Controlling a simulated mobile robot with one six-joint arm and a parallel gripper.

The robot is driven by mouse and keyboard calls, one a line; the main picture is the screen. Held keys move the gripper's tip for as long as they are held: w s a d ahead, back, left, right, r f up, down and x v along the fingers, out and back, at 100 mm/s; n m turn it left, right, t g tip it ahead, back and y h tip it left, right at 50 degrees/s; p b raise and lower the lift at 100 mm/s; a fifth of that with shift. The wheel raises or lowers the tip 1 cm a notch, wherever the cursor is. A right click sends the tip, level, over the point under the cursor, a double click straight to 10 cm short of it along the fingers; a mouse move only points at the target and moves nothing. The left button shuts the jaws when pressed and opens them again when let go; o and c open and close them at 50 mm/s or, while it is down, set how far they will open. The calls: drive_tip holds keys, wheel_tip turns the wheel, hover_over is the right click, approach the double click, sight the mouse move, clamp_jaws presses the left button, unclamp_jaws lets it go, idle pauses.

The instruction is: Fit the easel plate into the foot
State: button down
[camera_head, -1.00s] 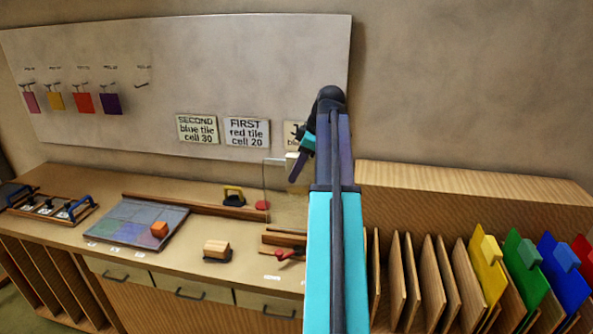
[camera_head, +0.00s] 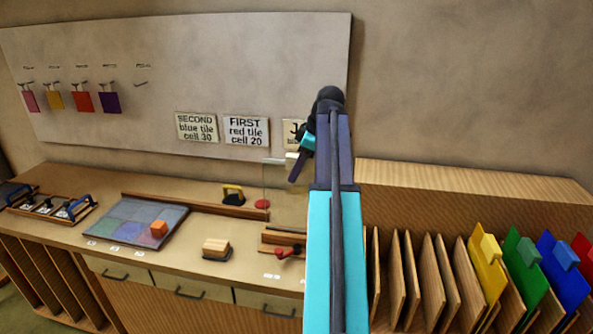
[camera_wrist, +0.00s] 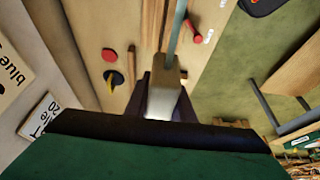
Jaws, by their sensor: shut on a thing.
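My gripper (camera_head: 297,166) is shut on the pale block-like grip (camera_wrist: 166,92) of the easel plate. The easel plate (camera_head: 279,187) is clear and thin, hangs upright below the gripper, and is hard to see against the wall and bench. The wrist view shows it nearly edge-on as a pale green strip (camera_wrist: 177,30). The foot appears to be the low wooden piece (camera_head: 283,238) with a red-handled clamp (camera_head: 285,252) at the bench front. The plate's lower edge is faint; I cannot tell whether it touches the foot. My arm hides the foot's right end.
A wooden rail (camera_head: 165,203) runs along the back of the bench. A yellow-and-black tool (camera_head: 233,195) and red disc (camera_head: 262,204) are near its right end. A wooden block (camera_head: 215,247) stands left of the foot. A rack of coloured sheets (camera_head: 487,262) is right.

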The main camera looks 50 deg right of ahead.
drive_tip(key=shift+f+b, duration=1.1)
drive_tip(key=shift+f, duration=1.65)
idle(2.4)
drive_tip(key=c, duration=1.4)
unclamp_jaws()
drive_tip(key=shift+c, duration=0.2)
drive_tip(key=shift+f, duration=0.1)
drive_tip(key=shift+s, duration=0.1)
drive_tip(key=b+v, duration=0.2)
drive_tip(key=v, duration=1)
drive_tip(key=shift+r, duration=0.2)
drive_tip(key=shift+p+v, duration=0.65)
drive_tip(key=shift+v, duration=0.15)
drive_tip(key=shift+r, duration=0.1)
